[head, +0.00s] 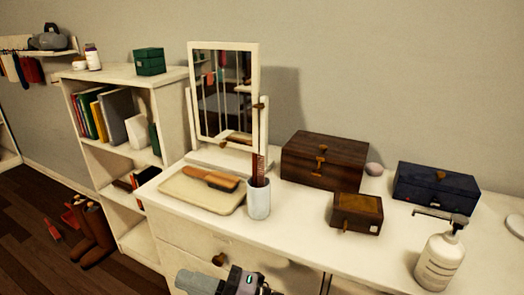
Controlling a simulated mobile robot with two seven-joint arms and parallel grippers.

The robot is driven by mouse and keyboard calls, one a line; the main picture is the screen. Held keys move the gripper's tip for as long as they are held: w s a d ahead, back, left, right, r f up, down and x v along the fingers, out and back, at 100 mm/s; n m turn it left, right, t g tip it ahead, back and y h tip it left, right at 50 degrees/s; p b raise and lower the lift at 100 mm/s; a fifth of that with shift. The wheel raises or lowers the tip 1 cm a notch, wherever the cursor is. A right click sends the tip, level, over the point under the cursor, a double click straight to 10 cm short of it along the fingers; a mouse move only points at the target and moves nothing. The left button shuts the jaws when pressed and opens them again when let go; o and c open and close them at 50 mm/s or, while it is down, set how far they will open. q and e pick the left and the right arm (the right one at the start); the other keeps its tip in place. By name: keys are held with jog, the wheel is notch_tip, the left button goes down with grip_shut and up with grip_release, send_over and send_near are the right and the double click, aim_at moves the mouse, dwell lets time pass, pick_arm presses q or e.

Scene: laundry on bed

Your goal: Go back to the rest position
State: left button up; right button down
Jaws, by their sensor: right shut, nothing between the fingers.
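My right gripper (208,284) shows at the bottom edge of the head view, in front of the white dresser (310,248) and below its top. It is shut and empty. Much of my right arm is cut off by the picture's lower edge. My left gripper is not in view.
The dresser top holds a mirror (222,95), a tray (190,192) with a hairbrush (207,179), a cup (259,200) with a comb, wooden boxes (325,160), a blue box (436,187) and a pump bottle (440,258). A bookshelf (130,75) and boots (92,235) are at left.

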jog(key=w+d+f+m+t+h+p, duration=0.1)
jog(key=d+f+m+t+h, duration=0.4)
jog(key=d+m, duration=0.35)
jog(key=d+f+m+t+h, duration=0.3)
jog(key=d+m+t+h, duration=0.35)
jog(key=m, duration=0.35)
jog(key=s+d+f+m+g+h, duration=0.2)
jog(key=s+d+f+m, duration=0.3)
jog(key=d, duration=0.3)
jog(key=s+d+f+m+g+h+p, duration=0.1)
jog(key=s+d+f+m+g+h, duration=0.2)
jog(key=s+d+f, duration=0.4)
jog(key=shift+s+d+f+m+h, duration=0.2)
jog(key=shift+s+d+m+h, duration=0.6)
jog(key=shift+d+h, duration=0.35)
